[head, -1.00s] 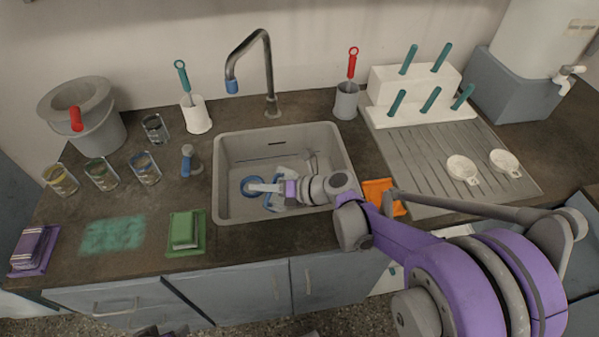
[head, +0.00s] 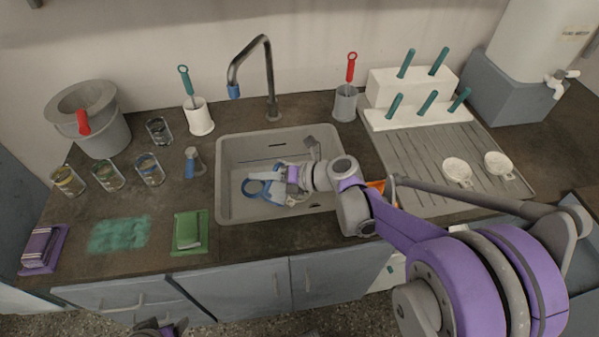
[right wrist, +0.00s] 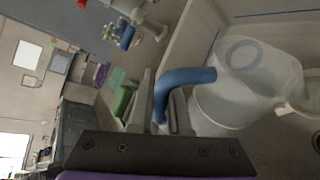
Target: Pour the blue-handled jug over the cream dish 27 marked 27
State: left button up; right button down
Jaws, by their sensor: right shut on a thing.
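My right gripper (head: 285,180) is low inside the sink, its arm reaching in from the right. It is shut on the blue handle of the jug (head: 265,188). The right wrist view shows the blue handle between the fingers and the clear, whitish jug body (right wrist: 262,72) with a blue ring. The jug looks tilted. A pale dish (right wrist: 213,108) shows just below the jug in that view, and part of another pale rim is at the right edge. I cannot read a 27 on either.
The grey sink (head: 228,205) surrounds the jug, with a tap (head: 268,75) behind it. Several glasses (head: 108,175) and a bucket (head: 95,125) are at left. A green mat (head: 185,220) lies in front.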

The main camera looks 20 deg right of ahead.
jog(key=shift+r, duration=0.4)
jog(key=shift+w, duration=0.1)
jog(key=shift+w+d+m+y+b, duration=0.3)
jog(key=shift+d+m+b, duration=0.1)
jog(key=shift+m, duration=0.3)
dwell(1.1)
jog(key=shift+w+d+f+m+g+y+b, duration=0.3)
jog(key=shift+d+f+m+y+b, duration=0.25)
jog(key=shift+f+b, duration=0.4)
dwell(1.0)
jog(key=shift+w+d+r+m+y+b, duration=0.3)
jog(key=shift+w+d+r+m, duration=0.3)
jog(key=shift+d, duration=0.3)
jog(key=shift+w+d+r, duration=0.1)
jog(key=shift+w+d, duration=0.1)
dwell(0.3)
jog(key=shift+w+d+r+m+y, duration=0.25)
jog(key=shift+d+r+m, duration=0.05)
jog(key=shift+d+m, duration=0.05)
